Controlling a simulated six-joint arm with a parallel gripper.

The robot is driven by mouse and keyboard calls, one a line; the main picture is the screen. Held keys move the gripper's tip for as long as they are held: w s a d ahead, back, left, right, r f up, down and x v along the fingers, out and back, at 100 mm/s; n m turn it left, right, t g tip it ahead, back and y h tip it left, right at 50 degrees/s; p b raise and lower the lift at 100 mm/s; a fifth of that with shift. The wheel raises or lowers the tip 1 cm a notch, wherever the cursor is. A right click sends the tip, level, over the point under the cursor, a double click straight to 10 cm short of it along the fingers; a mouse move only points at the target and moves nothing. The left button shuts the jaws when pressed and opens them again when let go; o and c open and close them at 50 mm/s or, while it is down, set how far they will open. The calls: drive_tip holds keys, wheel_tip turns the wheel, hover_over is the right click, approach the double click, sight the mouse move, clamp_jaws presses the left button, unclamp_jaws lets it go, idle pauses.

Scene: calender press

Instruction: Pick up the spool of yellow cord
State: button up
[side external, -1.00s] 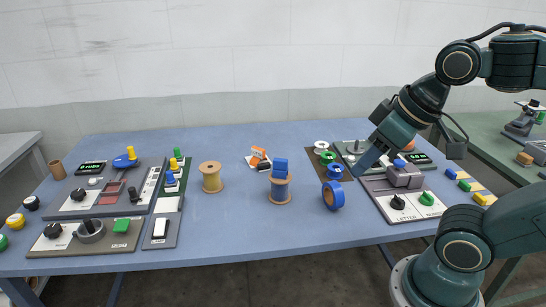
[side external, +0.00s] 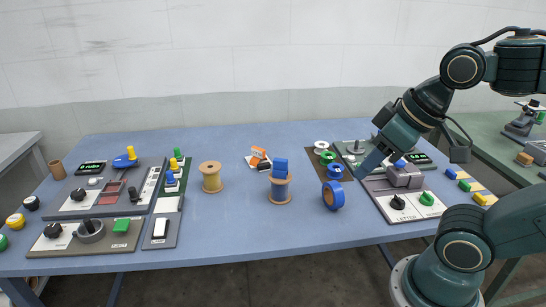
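A wooden spool wound with yellow cord (side external: 211,179) stands upright on the blue table (side external: 245,225), left of the middle. Another wooden spool (side external: 280,188) stands to its right, with a blue block (side external: 280,167) at its top. My gripper (side external: 364,168) is at the right, above the control panel and far from the yellow spool. Its fingers are small and partly merged with the arm's dark end, so I cannot tell their opening.
Control panels with knobs and buttons (side external: 122,226) lie at the left. A blue tape roll (side external: 333,195) stands right of the middle. Orange and white pieces (side external: 258,158) lie behind the spools. A panel (side external: 410,205) lies under my arm. The table in front of the spools is clear.

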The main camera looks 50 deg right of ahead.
drive_tip(key=o, duration=0.8)
drive_tip(key=shift+c, duration=0.2)
drive_tip(key=w+r+m+g, duration=0.15)
drive_tip(key=w+m, duration=0.25)
drive_tip(key=w, duration=0.5)
drive_tip(key=w+a+r+m+y, duration=0.1)
drive_tip(key=w+r+m, duration=0.25)
drive_tip(key=w, duration=0.55)
drive_tip(key=w+r+m+g, duration=0.1)
drive_tip(key=w+r+m, duration=0.1)
drive_tip(key=w+m, duration=0.5)
drive_tip(key=w+d+f+m, duration=0.1)
drive_tip(key=w+f+m, duration=0.2)
drive_tip(key=w+f, duration=0.3)
drive_tip(key=w+d+f+m+g, duration=0.1)
drive_tip(key=w+f+m, duration=0.3)
drive_tip(key=w, duration=0.4)
drive_tip(key=w+d+f+m+g, duration=0.1)
drive_tip(key=w+d+f+m, duration=0.2)
drive_tip(key=w+f, duration=0.4)
drive_tip(key=shift+f, duration=0.35)
